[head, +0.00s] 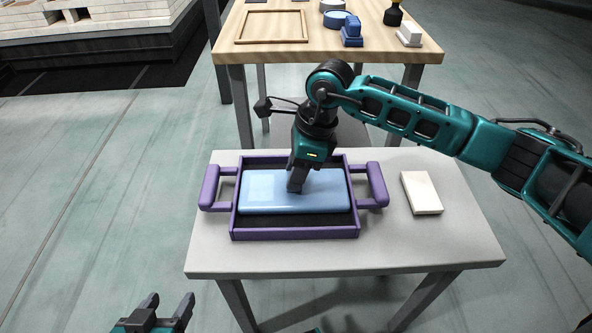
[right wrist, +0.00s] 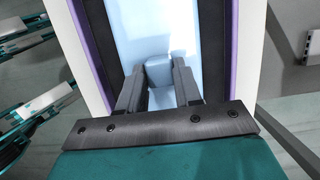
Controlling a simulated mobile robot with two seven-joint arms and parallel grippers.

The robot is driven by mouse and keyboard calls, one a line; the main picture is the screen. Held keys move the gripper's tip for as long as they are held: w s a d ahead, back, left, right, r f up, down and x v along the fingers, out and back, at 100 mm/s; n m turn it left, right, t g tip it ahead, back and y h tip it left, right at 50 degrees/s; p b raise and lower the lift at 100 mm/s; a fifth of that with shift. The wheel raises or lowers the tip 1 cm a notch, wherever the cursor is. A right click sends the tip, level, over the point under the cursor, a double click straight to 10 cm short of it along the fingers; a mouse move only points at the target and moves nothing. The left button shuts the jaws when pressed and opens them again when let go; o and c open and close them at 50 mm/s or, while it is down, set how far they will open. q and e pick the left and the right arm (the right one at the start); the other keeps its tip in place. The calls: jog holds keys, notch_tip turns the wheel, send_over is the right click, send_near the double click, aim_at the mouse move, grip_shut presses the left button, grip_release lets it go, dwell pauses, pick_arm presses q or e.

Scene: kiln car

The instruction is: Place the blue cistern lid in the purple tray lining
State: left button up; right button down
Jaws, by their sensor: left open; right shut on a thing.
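The blue cistern lid (head: 262,192) is a light blue slab within the outline of the purple tray (head: 295,234), above its dark lining (head: 318,221). I cannot tell whether the lid touches the lining. My right gripper (head: 295,187) comes down from above and is shut on the lid's raised middle grip. In the right wrist view its two fingers (right wrist: 158,88) stand either side of that grip on the lid (right wrist: 150,30). My left gripper (head: 168,306) is open and empty, low in front of the table, away from the tray.
The tray has a purple handle at each end and stands on a grey table (head: 440,245). A cream block (head: 421,192) lies to its right. Behind stands a wooden table (head: 345,50) with a wooden frame (head: 272,27), blue round pieces (head: 335,20) and a brush-like block (head: 410,35).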

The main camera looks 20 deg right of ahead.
aim_at(312, 187)
jog(key=shift+r, duration=0.15)
jog(key=c, duration=0.8)
grip_release()
jog(key=shift+f, duration=0.2)
pick_arm(q)
jog(key=shift+f, duration=0.1)
pick_arm(e)
jog(key=shift+d+r, duration=0.1)
jog(key=shift+r, duration=0.35)
pick_arm(q)
jog(key=a+r+p, duration=0.1)
jog(key=p, duration=0.2)
jog(key=shift+s+r+y, duration=0.15)
jog(key=shift+s+y, duration=0.05)
jog(key=shift+y, duration=0.1)
pick_arm(e)
jog(key=v, duration=1.1)
jog(key=shift+d+r, duration=0.1)
jog(key=shift+r, duration=0.1)
jog(key=shift+s, duration=0.1)
